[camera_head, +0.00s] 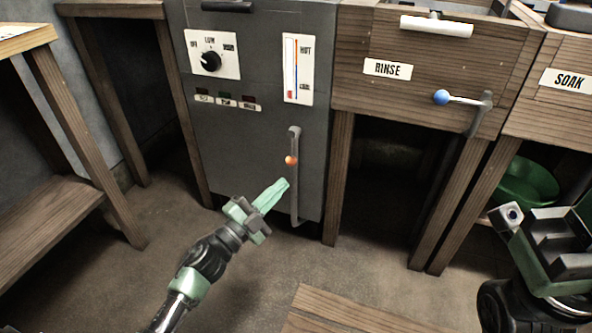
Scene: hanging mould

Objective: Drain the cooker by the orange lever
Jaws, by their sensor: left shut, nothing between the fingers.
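The cooker (265,130) is a dark grey metal cabinet at the upper middle, with a dial, a hot gauge and small coloured labels on its front. The orange lever (291,160) shows as an orange ball in front of a grey vertical pipe low on the cooker's right side. My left gripper (284,185) is shut and empty, with its pale green fingertips just below and left of the orange ball, close to the pipe. I cannot tell whether they touch the pipe. My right gripper (548,235) is at the right edge, its fingers not clearly shown.
A wooden rinse box (430,75) with a blue-ball lever (441,97) stands right of the cooker, and a soak box (560,95) beyond it. A green basin (530,182) sits under the soak box. A wooden shelf (45,225) is at left. A wooden surface (340,315) is at the bottom.

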